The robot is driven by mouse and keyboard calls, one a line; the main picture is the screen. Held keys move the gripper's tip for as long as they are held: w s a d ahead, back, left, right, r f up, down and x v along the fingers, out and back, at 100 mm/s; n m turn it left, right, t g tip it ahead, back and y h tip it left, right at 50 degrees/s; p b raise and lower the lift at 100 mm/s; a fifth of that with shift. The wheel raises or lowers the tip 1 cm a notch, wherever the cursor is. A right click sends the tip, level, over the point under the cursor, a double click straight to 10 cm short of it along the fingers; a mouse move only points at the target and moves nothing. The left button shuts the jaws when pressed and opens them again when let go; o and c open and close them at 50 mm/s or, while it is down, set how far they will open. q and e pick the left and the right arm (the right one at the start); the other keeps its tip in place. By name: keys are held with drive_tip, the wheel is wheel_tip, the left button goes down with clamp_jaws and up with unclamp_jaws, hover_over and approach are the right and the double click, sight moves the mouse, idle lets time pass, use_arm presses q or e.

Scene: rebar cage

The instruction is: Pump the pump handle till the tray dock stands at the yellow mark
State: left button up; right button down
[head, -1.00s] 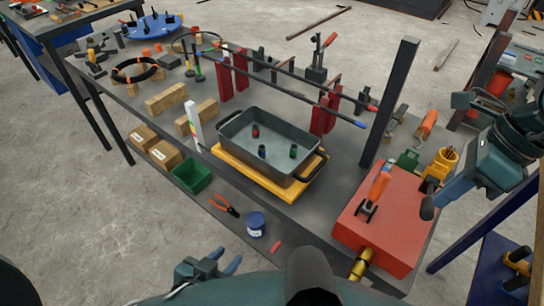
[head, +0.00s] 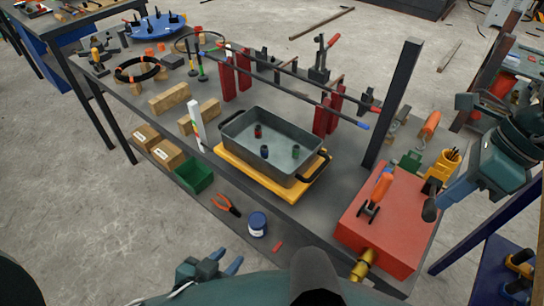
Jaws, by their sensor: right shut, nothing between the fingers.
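The pump handle (head: 381,188) has an orange grip and tilts up from a dark bracket on top of the red pump box (head: 400,225). The yellow tray dock (head: 236,170) carries a grey tray (head: 290,172) with several small dark cylinders in it. A white upright gauge (head: 197,128) with coloured marks stands at the dock's left; the marks are too small to read exactly. My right gripper (head: 431,209) is shut and empty, to the right of the handle and apart from it. My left gripper (head: 226,262) is open and empty at the bottom, in front of the bench.
A dark upright post (head: 393,105) stands behind the red box. A yellow cup (head: 444,165) and an orange-handled tool (head: 431,124) are near my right arm. Red stands (head: 228,82) hold long bars behind the tray. Pliers (head: 224,203) and a blue-white can (head: 257,224) lie on the lower shelf.

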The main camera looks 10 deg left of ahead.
idle(0.5)
drive_tip(key=shift+s+a+f+b, duration=0.15)
drive_tip(key=shift+s+f+b, duration=0.1)
drive_tip(key=shift+f+b, duration=0.45)
drive_tip(key=shift+s+a+f+b, duration=0.15)
drive_tip(key=shift+s+f+b, duration=0.15)
drive_tip(key=shift+f+b, duration=0.35)
